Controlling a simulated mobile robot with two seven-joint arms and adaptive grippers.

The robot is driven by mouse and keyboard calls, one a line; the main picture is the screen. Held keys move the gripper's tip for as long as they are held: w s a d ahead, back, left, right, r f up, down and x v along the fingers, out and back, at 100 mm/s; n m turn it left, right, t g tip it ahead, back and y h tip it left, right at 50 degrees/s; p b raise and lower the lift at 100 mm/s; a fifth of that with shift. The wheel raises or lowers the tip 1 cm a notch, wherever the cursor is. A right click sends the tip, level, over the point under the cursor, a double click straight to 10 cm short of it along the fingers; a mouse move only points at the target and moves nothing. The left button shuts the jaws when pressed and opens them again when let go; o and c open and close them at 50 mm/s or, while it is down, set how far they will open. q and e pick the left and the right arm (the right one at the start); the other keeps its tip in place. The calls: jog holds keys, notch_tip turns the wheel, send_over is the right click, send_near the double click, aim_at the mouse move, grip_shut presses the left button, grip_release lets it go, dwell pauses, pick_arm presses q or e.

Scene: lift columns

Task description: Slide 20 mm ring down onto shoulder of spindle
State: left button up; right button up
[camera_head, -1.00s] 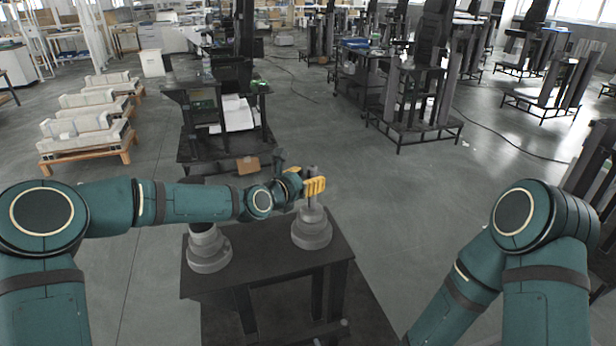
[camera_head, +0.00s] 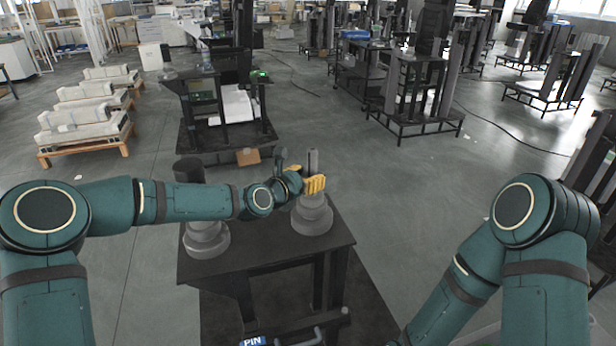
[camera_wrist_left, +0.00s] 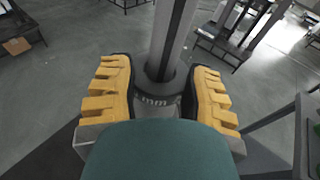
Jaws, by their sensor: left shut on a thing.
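The spindle (camera_head: 313,160) is a grey upright shaft on a wide stepped round base (camera_head: 312,218), standing on the dark bench. My left gripper (camera_head: 312,184) has yellow fingers and reaches the spindle from the left. In the left wrist view the fingers of my left gripper (camera_wrist_left: 158,82) are shut on the sides of a dark grey ring (camera_wrist_left: 166,95). The ring is around the spindle shaft (camera_wrist_left: 170,40), and part of a "mm" marking shows. My forearm hides the lower part. I cannot tell whether the ring touches the shoulder. My right gripper is out of view.
A second stepped grey fixture (camera_head: 205,240) with a dark cylinder (camera_head: 189,170) stands on the bench (camera_head: 265,262) left of the spindle, behind my left arm. A blue "PIN" label (camera_head: 253,341) shows at the bottom edge. The bench top right of the base is mostly clear.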

aim_at(307, 197)
pick_arm(q)
jog(key=shift+f+b, duration=1.45)
jog(key=shift+f, duration=0.35)
jog(key=o, duration=1.1)
jog(key=shift+a, duration=0.1)
jog(key=v, duration=1.2)
